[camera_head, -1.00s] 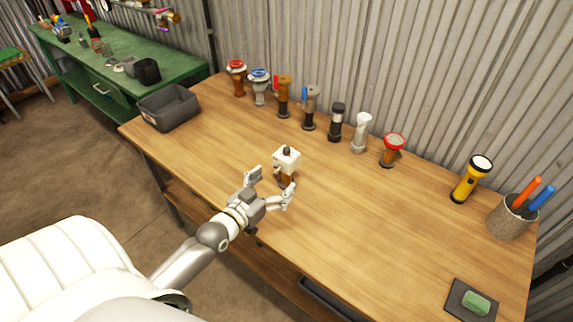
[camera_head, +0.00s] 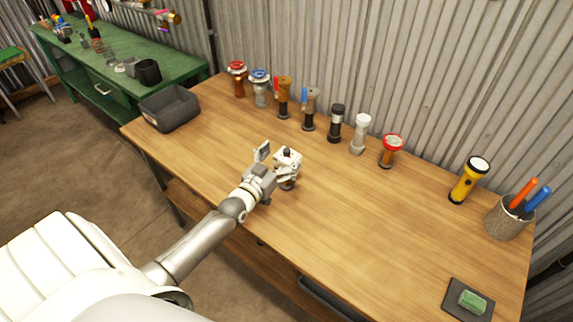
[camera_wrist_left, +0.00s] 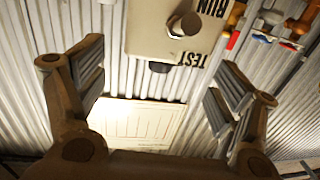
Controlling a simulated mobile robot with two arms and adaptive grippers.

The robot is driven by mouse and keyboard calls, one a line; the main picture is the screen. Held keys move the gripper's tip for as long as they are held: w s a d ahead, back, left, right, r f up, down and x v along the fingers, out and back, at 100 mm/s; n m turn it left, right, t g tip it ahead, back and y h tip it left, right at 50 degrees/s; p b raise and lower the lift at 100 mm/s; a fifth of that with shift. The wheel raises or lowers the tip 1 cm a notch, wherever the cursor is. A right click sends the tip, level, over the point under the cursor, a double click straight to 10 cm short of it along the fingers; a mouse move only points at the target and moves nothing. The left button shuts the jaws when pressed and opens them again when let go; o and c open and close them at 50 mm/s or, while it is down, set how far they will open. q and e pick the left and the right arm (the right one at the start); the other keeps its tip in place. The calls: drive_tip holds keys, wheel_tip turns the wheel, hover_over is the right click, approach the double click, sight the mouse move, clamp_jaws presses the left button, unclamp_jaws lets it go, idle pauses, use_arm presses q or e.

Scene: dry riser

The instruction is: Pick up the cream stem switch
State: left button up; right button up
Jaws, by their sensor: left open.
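The cream stem switch (camera_head: 287,160) is a cream block with a dark knob on top and a brown stem below. The stem is partly hidden by my gripper in the head view.
A row of several valves and fittings (camera_head: 283,97) stands along the back of the wooden table (camera_head: 375,225). A grey bin (camera_head: 170,108) is at the left end.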

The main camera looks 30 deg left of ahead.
sight(284, 153)
use_arm(q)
drive_tip(key=shift+w+f, duration=0.1)
drive_tip(key=shift+w, duration=1.45)
drive_tip(key=shift+s, duration=0.1)
drive_tip(key=c, duration=1.8)
drive_tip(key=shift+c, duration=0.4)
drive_tip(key=shift+r, duration=0.2)
